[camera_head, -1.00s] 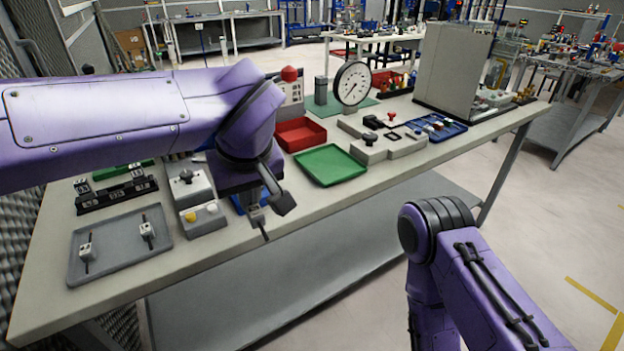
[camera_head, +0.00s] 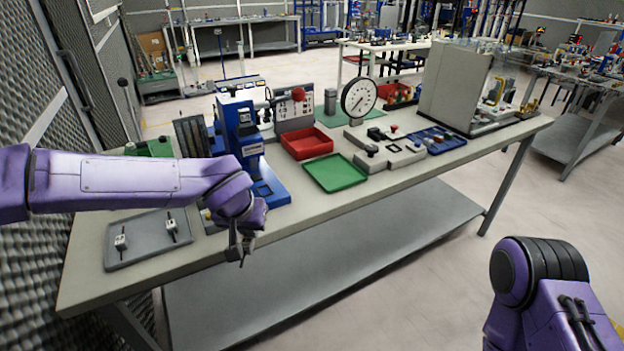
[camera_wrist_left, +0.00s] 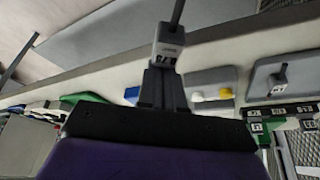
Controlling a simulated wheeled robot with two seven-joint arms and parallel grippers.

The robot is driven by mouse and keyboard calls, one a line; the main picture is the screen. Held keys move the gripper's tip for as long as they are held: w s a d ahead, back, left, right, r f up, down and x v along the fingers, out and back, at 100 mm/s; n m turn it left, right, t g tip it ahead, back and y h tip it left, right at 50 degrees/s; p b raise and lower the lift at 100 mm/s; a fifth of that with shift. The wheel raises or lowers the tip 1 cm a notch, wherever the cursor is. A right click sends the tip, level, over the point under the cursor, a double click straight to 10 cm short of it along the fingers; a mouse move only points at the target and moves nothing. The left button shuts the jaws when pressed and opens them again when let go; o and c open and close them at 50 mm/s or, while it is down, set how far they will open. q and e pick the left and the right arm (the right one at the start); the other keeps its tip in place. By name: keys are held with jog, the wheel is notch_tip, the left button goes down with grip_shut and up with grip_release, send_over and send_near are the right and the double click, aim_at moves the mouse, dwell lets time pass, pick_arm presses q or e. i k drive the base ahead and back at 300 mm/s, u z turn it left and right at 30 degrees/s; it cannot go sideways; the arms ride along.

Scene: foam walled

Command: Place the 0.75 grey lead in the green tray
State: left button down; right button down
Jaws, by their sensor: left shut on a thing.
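My left gripper (camera_head: 241,248) is at the bench's front edge, pointing down, to the left of the green tray and lower in the picture. In the left wrist view its fingers (camera_wrist_left: 164,88) are shut on a small grey block with a dark rod, the grey lead (camera_wrist_left: 168,42). The green tray (camera_head: 335,172) lies flat and empty near the bench's front edge. The grey tray (camera_head: 148,252) at the left holds two similar grey leads (camera_head: 121,241). My right gripper is outside the views; only my right arm shows.
A blue press (camera_head: 243,135) stands behind my left gripper, on the near side of the red tray (camera_head: 306,142). A dial gauge (camera_head: 359,97) and a grey fixture (camera_head: 384,153) stand beyond and right of the green tray. The space above the green tray is clear.

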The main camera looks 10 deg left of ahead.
aim_at(341, 170)
jog(key=z, duration=1.95)
jog(key=i, duration=1.35)
jog(key=u, duration=0.95)
